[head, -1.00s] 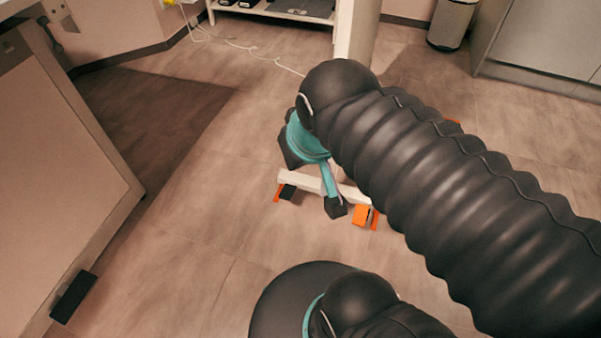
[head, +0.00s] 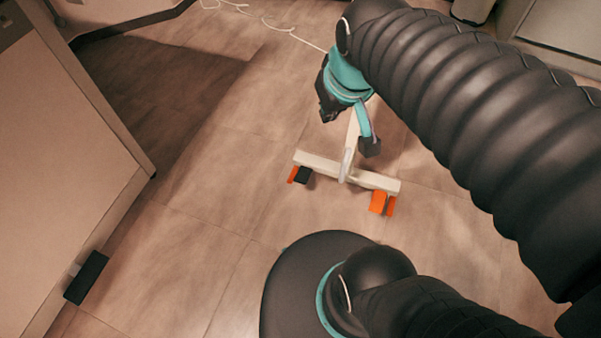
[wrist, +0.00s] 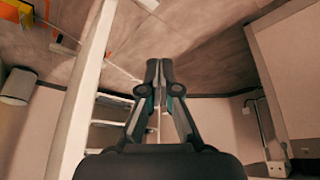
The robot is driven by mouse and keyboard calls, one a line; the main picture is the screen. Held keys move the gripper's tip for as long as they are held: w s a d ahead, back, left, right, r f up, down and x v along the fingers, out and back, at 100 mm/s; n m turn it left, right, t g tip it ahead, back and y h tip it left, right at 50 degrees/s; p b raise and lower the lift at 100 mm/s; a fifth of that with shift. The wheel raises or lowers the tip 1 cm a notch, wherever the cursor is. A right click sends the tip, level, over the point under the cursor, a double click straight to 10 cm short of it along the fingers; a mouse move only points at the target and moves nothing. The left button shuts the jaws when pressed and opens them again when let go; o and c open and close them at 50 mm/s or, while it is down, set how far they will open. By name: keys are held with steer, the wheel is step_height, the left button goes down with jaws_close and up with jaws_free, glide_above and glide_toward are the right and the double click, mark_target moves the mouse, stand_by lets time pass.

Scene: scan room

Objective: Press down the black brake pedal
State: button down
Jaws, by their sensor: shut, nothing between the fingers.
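The black brake pedal (head: 304,174) is a small dark block at the left end of a white crossbar (head: 330,165) near the floor. An orange pedal (head: 378,202) is at the right end of that bar. My gripper (wrist: 158,68) is shut and empty in the wrist view, with its fingertips together. In the head view my teal and black wrist is above and behind the crossbar, apart from the black pedal; the fingers are hard to make out there. In the wrist view an orange part (wrist: 14,14) shows at the top left.
A white post (wrist: 88,85) rises close to the left of the fingers in the wrist view. A large pale panel (head: 65,165) with a black block (head: 86,277) at its lower edge stands at left. A thin white cable (head: 285,35) lies behind. The floor between is clear.

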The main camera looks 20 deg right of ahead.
steer(key=w+f+n+g, duration=0.25)
steer(key=w+f, duration=0.25)
steer(key=w, duration=0.4)
steer(key=n+g+y, duration=0.1)
steer(key=n+g, duration=0.2)
steer(key=n, duration=0.2)
glide_above(301, 179)
steer(key=w+d, duration=0.2)
step_height(301, 179, down, 20)
steer(key=f, duration=0.1)
step_height(301, 179, down, 11)
steer(key=w+n+g, duration=0.1)
steer(key=n, duration=0.1)
steer(key=shift+w+y+b, duration=0.25)
steer(key=shift+y+b, duration=0.05)
steer(key=shift+f+g, duration=0.15)
steer(key=shift+g, duration=0.1)
steer(key=x, duration=1.4)
steer(key=shift+s+d+b, duration=0.1)
steer(key=shift+b, duration=0.35)
